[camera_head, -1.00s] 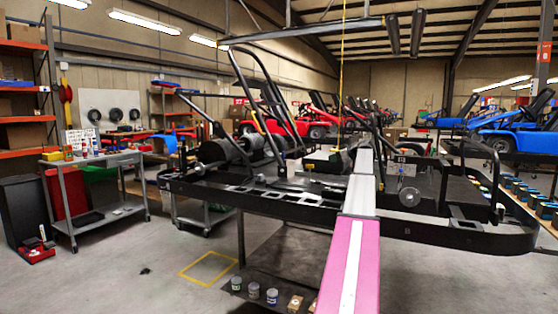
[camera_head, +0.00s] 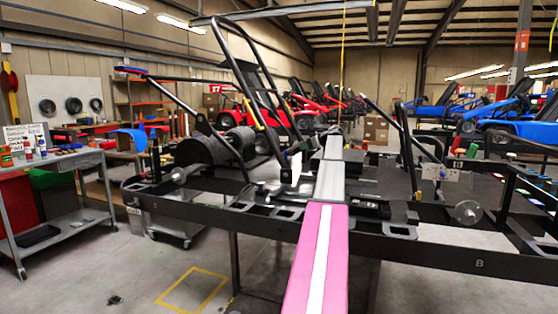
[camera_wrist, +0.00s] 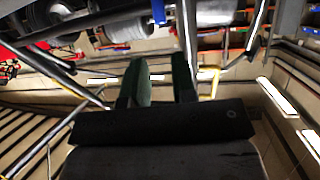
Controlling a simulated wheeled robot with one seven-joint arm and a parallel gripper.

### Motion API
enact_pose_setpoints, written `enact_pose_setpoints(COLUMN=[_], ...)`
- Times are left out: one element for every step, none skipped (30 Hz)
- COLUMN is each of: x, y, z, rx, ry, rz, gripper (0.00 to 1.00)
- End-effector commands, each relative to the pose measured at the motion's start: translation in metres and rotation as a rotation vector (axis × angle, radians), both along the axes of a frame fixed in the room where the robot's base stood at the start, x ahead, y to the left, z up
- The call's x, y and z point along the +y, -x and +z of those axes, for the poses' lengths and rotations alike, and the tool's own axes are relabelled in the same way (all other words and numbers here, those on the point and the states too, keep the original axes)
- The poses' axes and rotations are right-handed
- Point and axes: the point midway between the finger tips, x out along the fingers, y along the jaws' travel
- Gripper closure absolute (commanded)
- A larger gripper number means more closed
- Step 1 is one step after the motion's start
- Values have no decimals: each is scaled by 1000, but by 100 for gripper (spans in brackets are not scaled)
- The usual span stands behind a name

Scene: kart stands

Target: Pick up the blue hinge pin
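I cannot pick out the blue hinge pin with certainty in either view. A small bright blue piece (camera_wrist: 158,12) shows at the top of the wrist view, beyond the fingers, but I cannot tell what it is. My gripper (camera_wrist: 160,62) is open in the wrist view, its two dark fingers apart with nothing between them. In the head view my pink and grey arm reaches forward over the black kart frame (camera_head: 480,262), and my gripper cannot be made out clearly there.
A grey cart (camera_head: 58,163) with small bottles stands at the left. Black bent tubes (camera_head: 172,100) rise from the kart frame left of my arm. Red karts (camera_head: 237,110) and blue karts (camera_head: 540,128) stand behind.

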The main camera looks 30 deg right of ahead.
Motion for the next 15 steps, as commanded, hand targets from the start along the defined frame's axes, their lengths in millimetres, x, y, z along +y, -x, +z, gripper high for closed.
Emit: enact_pose_setpoints(x=[1,1,3,4,6,8,10,12,15,17,20,23,24,25,26], y=[-1,-2,-4,-7,-9,-13,-16,-20,-25,-29,-33,-37,-39,-41,-43], z=[-1,-1,-2,-3,-4,-6,-8,-10,-12,-13,-15,-17,-19,-20,-21], rx=[0,0,0,0,0,0,0,0,0,0,0,0,0,0,0], ry=[0,0,0,0,0,-1,-1,0,0,0,-1,-1,-1,0,0], rz=[0,0,1,1,1,2,2,1,1,1,2,2,2,1,1], gripper=[75,75,75,75,75,75,75,75,75,75,75,75,75,75,75])
